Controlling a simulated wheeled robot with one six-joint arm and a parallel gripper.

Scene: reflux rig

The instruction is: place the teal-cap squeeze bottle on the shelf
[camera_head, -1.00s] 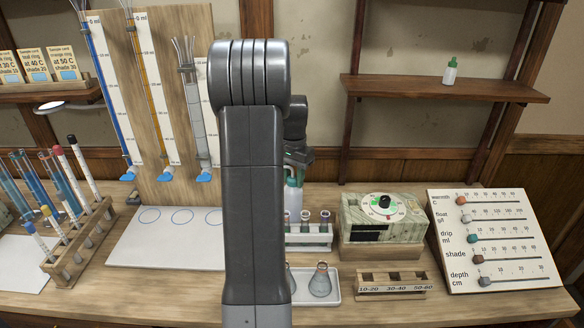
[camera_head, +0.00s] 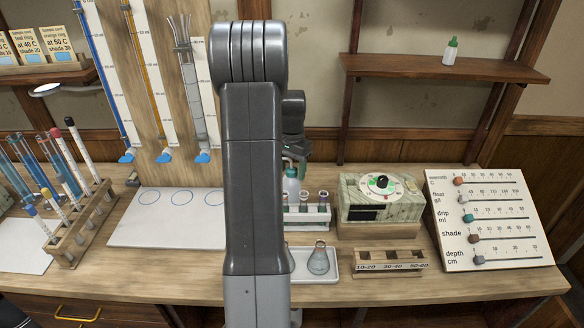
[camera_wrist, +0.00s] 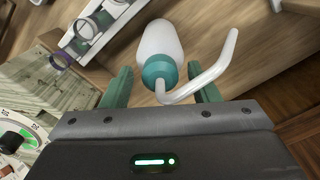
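The teal-cap squeeze bottle (camera_wrist: 160,42) has a white body, a teal cap and a bent pale spout. In the head view the bottle (camera_head: 291,184) stands behind the tube rack, partly hidden by my arm. My gripper (camera_wrist: 162,82) has its two green fingers on either side of the cap in the wrist view, with small gaps showing. The fingers look apart from the bottle; contact is not visible. In the head view my gripper (camera_head: 294,162) is just above the bottle, largely hidden. The shelf (camera_head: 400,68) is a brown wall board at upper right.
A small green-capped bottle (camera_head: 450,51) stands on the shelf's right part; its left part is clear. The tube rack (camera_head: 308,216), dial box (camera_head: 382,212), flask tray (camera_head: 330,272) and slider board (camera_head: 490,222) crowd the bench nearby. Burettes stand at left.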

